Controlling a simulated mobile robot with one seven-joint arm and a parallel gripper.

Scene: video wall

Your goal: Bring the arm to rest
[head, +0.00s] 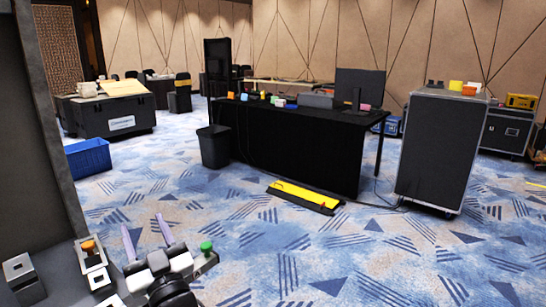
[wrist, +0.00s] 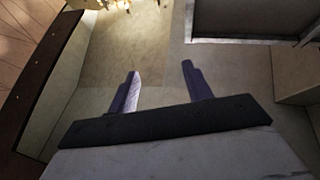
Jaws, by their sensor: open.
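My gripper (head: 143,221) shows at the lower left of the head view, with its two purple-grey fingers spread apart and pointing up in the picture. It holds nothing. In the wrist view the fingers (wrist: 160,72) stand apart, with a plain tan surface beyond and nothing between them. Part of my arm shows at the bottom edge of the head view; the rest is out of sight.
A black desk (head: 290,150) stands mid-room. A grey case (head: 436,150) is to its right. A black bin (head: 213,147), a blue crate (head: 88,158) and a yellow-topped ramp (head: 305,194) are on the carpet. Open carpet (head: 330,255) lies in front.

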